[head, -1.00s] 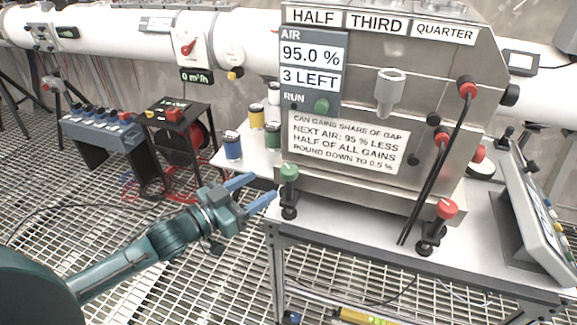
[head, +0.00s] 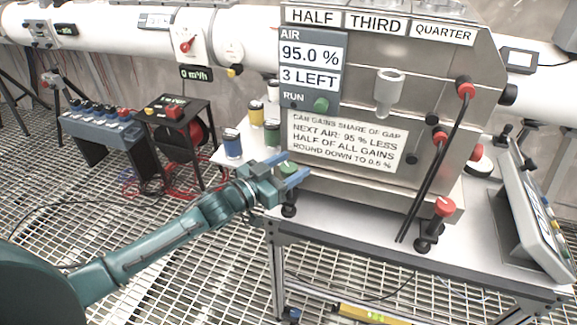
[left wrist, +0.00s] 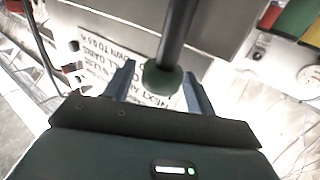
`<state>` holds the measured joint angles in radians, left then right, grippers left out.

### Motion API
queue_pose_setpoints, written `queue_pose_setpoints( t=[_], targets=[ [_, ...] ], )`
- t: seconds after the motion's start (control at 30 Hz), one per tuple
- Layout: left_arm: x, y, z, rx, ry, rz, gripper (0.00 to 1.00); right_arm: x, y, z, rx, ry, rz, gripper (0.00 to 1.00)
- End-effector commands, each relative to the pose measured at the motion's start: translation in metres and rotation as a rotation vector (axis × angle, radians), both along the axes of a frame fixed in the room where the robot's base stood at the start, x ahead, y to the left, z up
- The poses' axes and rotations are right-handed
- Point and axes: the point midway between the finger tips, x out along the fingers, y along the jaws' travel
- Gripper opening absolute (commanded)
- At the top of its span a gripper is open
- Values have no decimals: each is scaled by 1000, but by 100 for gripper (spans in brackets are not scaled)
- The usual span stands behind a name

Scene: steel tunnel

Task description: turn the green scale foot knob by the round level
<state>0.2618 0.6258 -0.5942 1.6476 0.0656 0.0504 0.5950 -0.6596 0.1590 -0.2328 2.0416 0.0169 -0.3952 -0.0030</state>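The green scale foot knob (head: 287,167) is at the front left corner of the steel machine, on a black foot. My left gripper (head: 295,172) is at the knob, with its blue fingers on either side of it. In the left wrist view the green knob (left wrist: 162,79) sits between the two spread fingers, and a gap shows on each side. The gripper is open. I cannot make out a round level for certain. My right gripper is not in view.
A red foot knob (head: 444,207) stands at the machine's front right. Coloured cans (head: 233,145) stand on the table close behind my left gripper. A tilted control panel (head: 530,205) is at the right. Black cables hang down the machine's front.

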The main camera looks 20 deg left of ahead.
Motion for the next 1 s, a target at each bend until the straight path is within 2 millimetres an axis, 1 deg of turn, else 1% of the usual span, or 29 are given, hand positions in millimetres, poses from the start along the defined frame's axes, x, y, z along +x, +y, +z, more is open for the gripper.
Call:
queue_pose_setpoints(
  t=[0.03,0.07,0.47,0.77,1.0],
  targets=[
    [0,0,0,0,0,0,51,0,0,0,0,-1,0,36],
    [0,0,0,0,0,0,48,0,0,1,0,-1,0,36],
    [0,0,0,0,0,0,16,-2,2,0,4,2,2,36],
    [0,1,0,2,0,-33,15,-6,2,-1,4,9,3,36],
    [2,3,1,8,-2,-161,14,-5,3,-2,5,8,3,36]
  ],
)
